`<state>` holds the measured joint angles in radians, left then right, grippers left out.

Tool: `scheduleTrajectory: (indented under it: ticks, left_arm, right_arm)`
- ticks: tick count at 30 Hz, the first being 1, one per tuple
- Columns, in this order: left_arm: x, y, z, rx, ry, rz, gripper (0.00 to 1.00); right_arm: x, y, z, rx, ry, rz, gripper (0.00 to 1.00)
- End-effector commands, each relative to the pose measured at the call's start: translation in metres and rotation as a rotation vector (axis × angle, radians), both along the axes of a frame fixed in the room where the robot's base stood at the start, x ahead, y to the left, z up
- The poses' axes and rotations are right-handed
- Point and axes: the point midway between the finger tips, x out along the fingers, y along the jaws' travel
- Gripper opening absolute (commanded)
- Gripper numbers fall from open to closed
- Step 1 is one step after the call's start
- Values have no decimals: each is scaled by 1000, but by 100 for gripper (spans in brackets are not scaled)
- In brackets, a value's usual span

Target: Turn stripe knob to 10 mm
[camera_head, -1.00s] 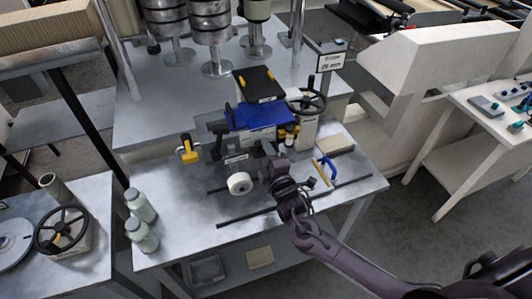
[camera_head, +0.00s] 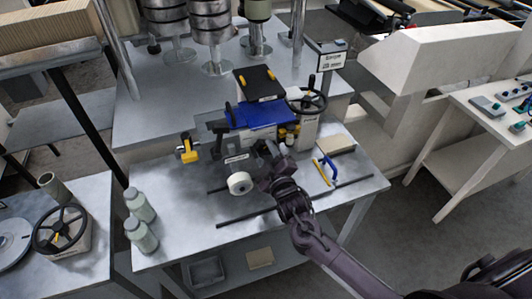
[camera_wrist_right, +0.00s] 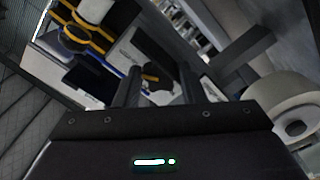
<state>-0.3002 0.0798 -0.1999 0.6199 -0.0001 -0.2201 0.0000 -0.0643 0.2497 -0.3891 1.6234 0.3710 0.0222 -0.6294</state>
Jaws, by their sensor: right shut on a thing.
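The stripe knob (camera_wrist_right: 152,74) is a small dark knob with a tan mark. It shows in the right wrist view between my right gripper's two dark fingers (camera_wrist_right: 170,88), which are shut on it. In the head view my right gripper (camera_head: 265,152) is at the front of the blue-topped machine (camera_head: 262,116), and it hides the knob. A sign (camera_head: 331,60) stands behind the machine to the right. Its text is too small to read surely, so I cannot tell the setting. My left gripper is not in view.
A white roll (camera_head: 240,183) sits just left of my right gripper, and it also shows at the right of the wrist view (camera_wrist_right: 285,98). A black handwheel (camera_head: 307,101) is behind. A blue-handled tool (camera_head: 330,166) lies right. Two bottles (camera_head: 140,205) stand at the bench's left edge.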

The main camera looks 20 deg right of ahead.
Motion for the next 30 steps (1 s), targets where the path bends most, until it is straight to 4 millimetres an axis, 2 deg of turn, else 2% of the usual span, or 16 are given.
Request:
scheduleTrajectory:
  ticks: [11,12,17,26,30]
  left_arm:
    - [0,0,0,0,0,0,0]
    - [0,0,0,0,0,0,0]
    - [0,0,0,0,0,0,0]
    - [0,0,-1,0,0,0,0]
    - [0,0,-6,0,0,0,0]
  right_arm:
    - [0,0,-1,7,2,-1,13]
    - [0,0,-1,7,3,0,37]
    - [0,0,-1,6,2,-1,58]
    - [-2,0,-1,5,2,0,58]
    - [-16,0,-4,5,3,1,58]
